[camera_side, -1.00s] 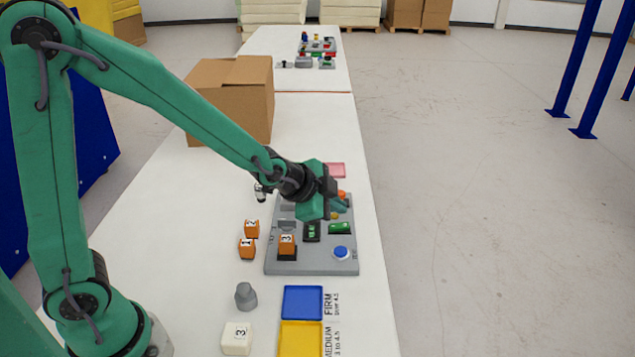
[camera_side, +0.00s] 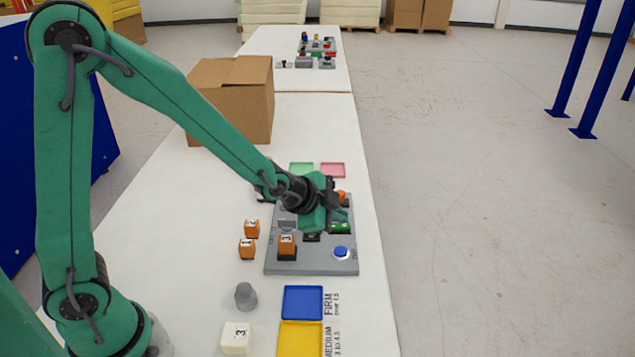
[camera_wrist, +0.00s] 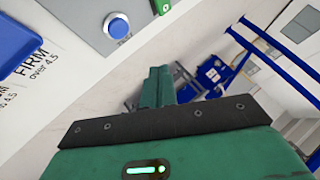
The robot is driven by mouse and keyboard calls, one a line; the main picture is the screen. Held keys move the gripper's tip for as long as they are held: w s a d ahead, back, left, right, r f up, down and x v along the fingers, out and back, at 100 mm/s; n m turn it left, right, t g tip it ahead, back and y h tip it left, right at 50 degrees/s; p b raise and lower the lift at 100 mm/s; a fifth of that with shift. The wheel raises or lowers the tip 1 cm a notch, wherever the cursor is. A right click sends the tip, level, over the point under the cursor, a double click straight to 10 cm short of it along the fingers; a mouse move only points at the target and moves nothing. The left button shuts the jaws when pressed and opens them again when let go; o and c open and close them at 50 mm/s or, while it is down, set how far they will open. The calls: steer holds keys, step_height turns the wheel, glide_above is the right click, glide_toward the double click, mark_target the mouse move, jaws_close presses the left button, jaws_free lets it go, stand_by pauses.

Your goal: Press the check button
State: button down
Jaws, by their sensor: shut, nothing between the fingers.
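A grey panel (camera_side: 300,266) lies on the white table. A round blue button (camera_side: 341,253) is at its near right corner. The blue button also shows at the top of the wrist view (camera_wrist: 117,26), with a small label beside it that I cannot read surely. An orange round part (camera_side: 341,195) shows at the panel's far right. I cannot tell which one is the check button. My gripper (camera_side: 343,204) is over the far right part of the panel, apart from the blue button. Its fingers (camera_wrist: 158,78) are together and empty. It hides part of the panel.
An orange cube marked 3 (camera_side: 287,246) sits on the panel. Two orange cubes (camera_side: 248,248) stand left of it. A grey weight-like piece (camera_side: 246,296), a white cube (camera_side: 236,340), and blue (camera_side: 303,302) and yellow (camera_side: 300,339) trays are nearer. A cardboard box (camera_side: 250,95) stands behind.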

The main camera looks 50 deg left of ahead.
mark_target(336, 252)
steer(key=shift+f, duration=3.3)
steer(key=shift+f, duration=0.9)
stand_by(0.7)
steer(key=shift+r, duration=0.9)
steer(key=shift+r, duration=0.15)
steer(key=shift+r, duration=2.35)
steer(key=shift+r, duration=0.1)
